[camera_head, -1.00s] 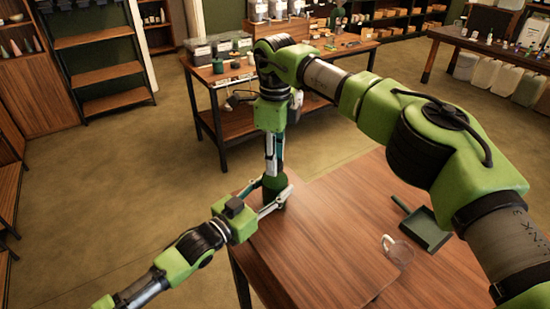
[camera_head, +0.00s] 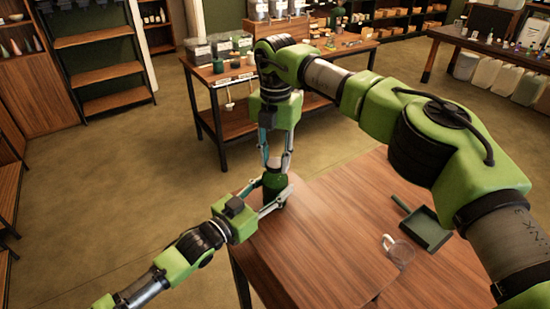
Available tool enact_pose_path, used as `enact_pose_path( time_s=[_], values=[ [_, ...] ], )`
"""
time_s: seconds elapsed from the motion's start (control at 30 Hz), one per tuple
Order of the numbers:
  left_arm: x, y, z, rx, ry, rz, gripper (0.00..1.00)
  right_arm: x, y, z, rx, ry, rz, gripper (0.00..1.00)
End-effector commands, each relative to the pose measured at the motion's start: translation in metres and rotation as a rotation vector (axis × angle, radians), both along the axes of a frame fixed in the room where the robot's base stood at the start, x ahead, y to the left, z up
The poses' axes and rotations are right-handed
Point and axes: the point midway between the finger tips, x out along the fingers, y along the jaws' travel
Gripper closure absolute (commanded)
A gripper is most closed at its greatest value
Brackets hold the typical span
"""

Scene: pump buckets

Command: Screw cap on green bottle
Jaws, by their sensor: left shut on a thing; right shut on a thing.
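The green bottle (camera_head: 273,184) stands upright on the wooden table (camera_head: 320,235) near its left corner. My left gripper (camera_head: 283,197) comes in from the left and is shut on the bottle's body. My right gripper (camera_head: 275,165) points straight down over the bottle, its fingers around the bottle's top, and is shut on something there. The cap is mostly hidden between the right fingers, so I cannot tell how it sits on the neck.
The table's left edge is close to the bottle. A second table (camera_head: 205,78) with containers stands behind, across open floor.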

Motion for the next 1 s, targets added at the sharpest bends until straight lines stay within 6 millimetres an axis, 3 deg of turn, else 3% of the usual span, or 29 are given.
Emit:
enact_pose_path(
  time_s=[0.03, 0.1, 0.53, 1.0],
  values=[
    [-0.001, -0.001, 0.0, 0.0, -0.001, -0.002, 1.0, 0.001, -0.001, 0.0, 0.0, -0.004, -0.001, 0.67],
    [-0.001, -0.001, 0.0, 0.0, -0.001, -0.002, 1.0, 0.001, -0.001, 0.0, -0.001, -0.004, -0.001, 0.53],
    [-0.001, 0.0, 0.0, 0.0, 0.0, -0.001, 1.0, 0.001, 0.0, 0.007, 0.0, -0.003, 0.001, 0.53],
    [0.0, 0.0, -0.001, 0.001, 0.001, -0.001, 1.0, 0.001, 0.0, 0.099, -0.001, -0.004, -0.001, 0.53]
  ],
)
